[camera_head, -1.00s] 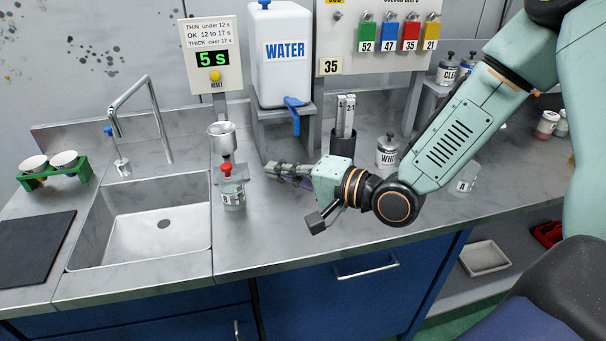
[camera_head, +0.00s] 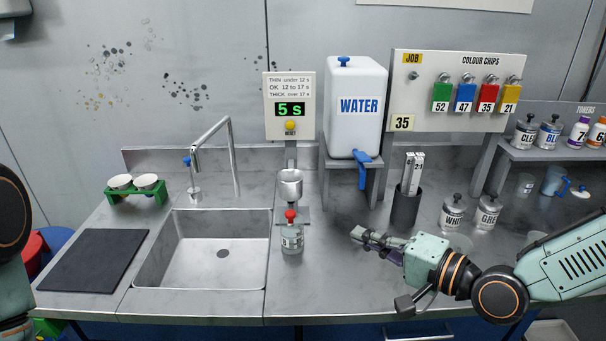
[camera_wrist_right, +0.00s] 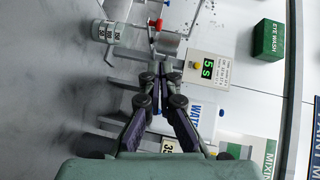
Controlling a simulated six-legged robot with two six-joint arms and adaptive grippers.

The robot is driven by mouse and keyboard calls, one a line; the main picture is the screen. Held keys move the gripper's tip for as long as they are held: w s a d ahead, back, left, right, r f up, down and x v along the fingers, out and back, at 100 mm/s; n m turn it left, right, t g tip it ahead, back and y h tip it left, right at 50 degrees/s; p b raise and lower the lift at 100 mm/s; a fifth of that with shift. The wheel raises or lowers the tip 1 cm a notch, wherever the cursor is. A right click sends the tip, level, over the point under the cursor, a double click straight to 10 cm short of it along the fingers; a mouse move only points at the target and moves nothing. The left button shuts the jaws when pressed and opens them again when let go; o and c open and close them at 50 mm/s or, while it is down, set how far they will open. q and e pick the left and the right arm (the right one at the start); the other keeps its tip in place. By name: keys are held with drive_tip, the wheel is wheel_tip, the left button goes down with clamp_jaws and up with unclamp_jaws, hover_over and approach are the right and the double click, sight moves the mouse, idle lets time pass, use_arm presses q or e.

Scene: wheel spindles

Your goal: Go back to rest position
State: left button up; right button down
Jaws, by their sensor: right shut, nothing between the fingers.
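My right gripper (camera_head: 357,234) reaches in from the right over the steel worktop in the head view. My left gripper is not in view; only a dark, round part of my left arm shows at the left edge.
A metal funnel cup (camera_head: 290,186) is mounted beneath the timer (camera_head: 290,107). The water tank (camera_head: 356,115) stands behind on a raised shelf. White and grey tins (camera_head: 452,212) and a dark holder (camera_head: 405,209) stand near my right arm. The sink (camera_head: 205,250) is left.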

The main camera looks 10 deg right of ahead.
drive_tip(key=s+f+n+g+h+b, duration=0.2)
drive_tip(key=s+f+g+h, duration=0.15)
drive_tip(key=f, duration=0.65)
drive_tip(key=s+f+n+g+h+b, duration=0.2)
drive_tip(key=s+f+n+g, duration=0.15)
drive_tip(key=f, duration=0.55)
drive_tip(key=s+f+n+g+h+b, duration=0.3)
drive_tip(key=s+f+g+b, duration=0.4)
drive_tip(key=s+f, duration=1.2)
drive_tip(key=shift+s+f+n+b, duration=0.35)
drive_tip(key=shift+s+n+b, duration=0.25)
drive_tip(key=shift+s, duration=0.5)
drive_tip(key=shift+a, duration=0.15)
